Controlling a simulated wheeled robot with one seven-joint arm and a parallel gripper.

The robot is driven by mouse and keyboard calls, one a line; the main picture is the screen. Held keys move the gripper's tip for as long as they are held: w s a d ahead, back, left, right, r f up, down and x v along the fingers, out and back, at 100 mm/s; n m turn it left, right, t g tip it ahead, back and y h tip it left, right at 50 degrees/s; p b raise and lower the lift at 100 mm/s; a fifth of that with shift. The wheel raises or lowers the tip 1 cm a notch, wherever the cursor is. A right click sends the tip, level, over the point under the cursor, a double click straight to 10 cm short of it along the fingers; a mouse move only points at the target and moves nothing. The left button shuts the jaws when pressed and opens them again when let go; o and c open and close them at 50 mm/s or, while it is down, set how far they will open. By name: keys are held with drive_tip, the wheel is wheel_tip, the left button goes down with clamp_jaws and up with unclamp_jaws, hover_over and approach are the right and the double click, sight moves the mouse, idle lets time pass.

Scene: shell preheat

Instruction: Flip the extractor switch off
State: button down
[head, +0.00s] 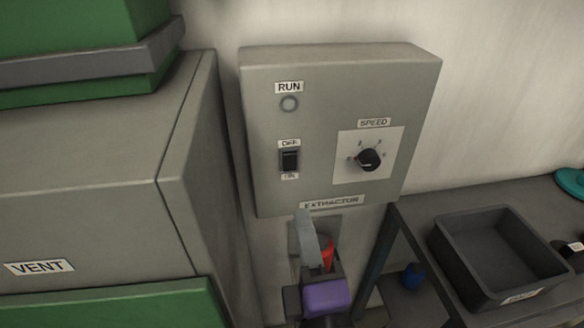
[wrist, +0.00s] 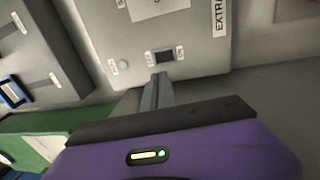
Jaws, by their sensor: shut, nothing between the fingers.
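The extractor box (head: 265,125) is a grey panel on the wall. Its black switch (head: 289,160) has an OFF label above and an ON label below; I cannot tell which way the rocker is tipped. The RUN lamp (head: 289,103) above looks grey and unlit. In the head view my gripper (head: 304,216) is at the box's lower edge, below the switch, its purple body lower down. In the wrist view the shut, empty fingers (wrist: 160,78) point toward the switch (wrist: 162,56), with their tips just short of it in the picture. Contact is not visible.
The SPEED knob (head: 369,160) sits right of the switch. A grey VENT cabinet (head: 100,200) with green parts stands close on the left. A shelf at right carries a dark open bin (head: 500,260); a blue item (head: 413,276) is beside it, lower down.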

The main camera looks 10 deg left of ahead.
sight(289, 158)
drive_tip(key=p+x, duration=0.2)
drive_tip(key=x, duration=0.9)
drive_tip(key=shift+w+a, duration=0.1)
drive_tip(key=shift+w, duration=0.15)
drive_tip(key=shift+r+p, duration=0.15)
drive_tip(key=shift+p, duration=0.15)
